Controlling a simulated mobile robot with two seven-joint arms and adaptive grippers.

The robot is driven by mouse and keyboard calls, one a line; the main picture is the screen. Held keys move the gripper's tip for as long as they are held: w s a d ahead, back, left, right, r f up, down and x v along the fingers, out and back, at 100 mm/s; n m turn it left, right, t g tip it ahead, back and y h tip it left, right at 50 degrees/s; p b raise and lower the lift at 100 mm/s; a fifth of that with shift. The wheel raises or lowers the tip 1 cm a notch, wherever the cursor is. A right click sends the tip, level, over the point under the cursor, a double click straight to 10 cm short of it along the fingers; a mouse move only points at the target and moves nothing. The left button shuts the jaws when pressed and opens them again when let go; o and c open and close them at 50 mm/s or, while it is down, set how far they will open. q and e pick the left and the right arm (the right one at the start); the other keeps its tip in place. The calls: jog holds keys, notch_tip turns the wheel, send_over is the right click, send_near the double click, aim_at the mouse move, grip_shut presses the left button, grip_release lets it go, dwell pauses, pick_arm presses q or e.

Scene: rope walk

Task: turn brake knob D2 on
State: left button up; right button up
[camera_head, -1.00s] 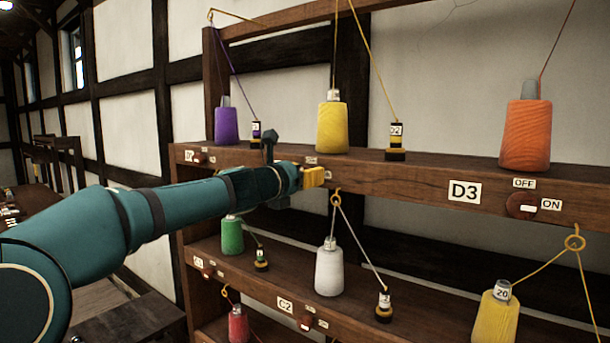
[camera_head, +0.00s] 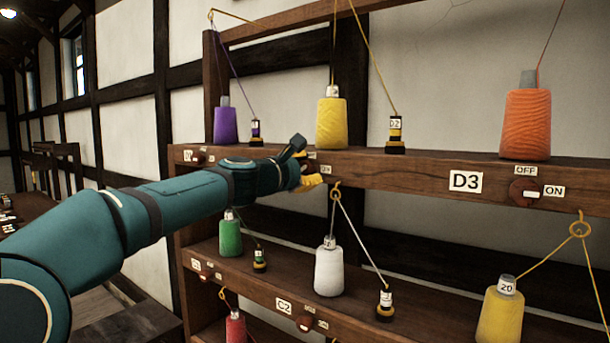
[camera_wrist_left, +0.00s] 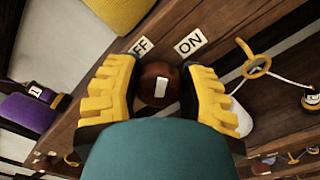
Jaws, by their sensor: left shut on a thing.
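My left gripper (camera_head: 309,182) reaches from the left to the upper shelf rail, below the yellow cone. In the left wrist view its two yellow fingers stand on either side of a round brown knob (camera_wrist_left: 153,92) with a white mark, and it is shut on the knob. The OFF label (camera_wrist_left: 139,48) and the ON label (camera_wrist_left: 190,42) are just beyond the knob. In the head view the gripper hides the knob, and only part of its ON label (camera_head: 326,169) shows. My right gripper is not in view.
The yellow cone (camera_head: 331,124) stands above the gripper, the purple cone (camera_head: 226,126) to its left. The D3 knob (camera_head: 522,192) is far right on the same rail. A thread eyelet (camera_head: 336,194) with a white thread hangs close to the gripper's right.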

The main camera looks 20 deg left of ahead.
pick_arm(q)
jog(key=m+b, duration=0.1)
jog(key=m, duration=0.2)
jog(key=shift+f+m, duration=0.15)
jog(key=shift+m, duration=0.15)
jog(key=shift+m+b, duration=0.95)
jog(key=shift+m, duration=0.95)
jog(key=o, duration=1.2)
jog(key=shift+d, duration=0.1)
jog(key=v, duration=1.2)
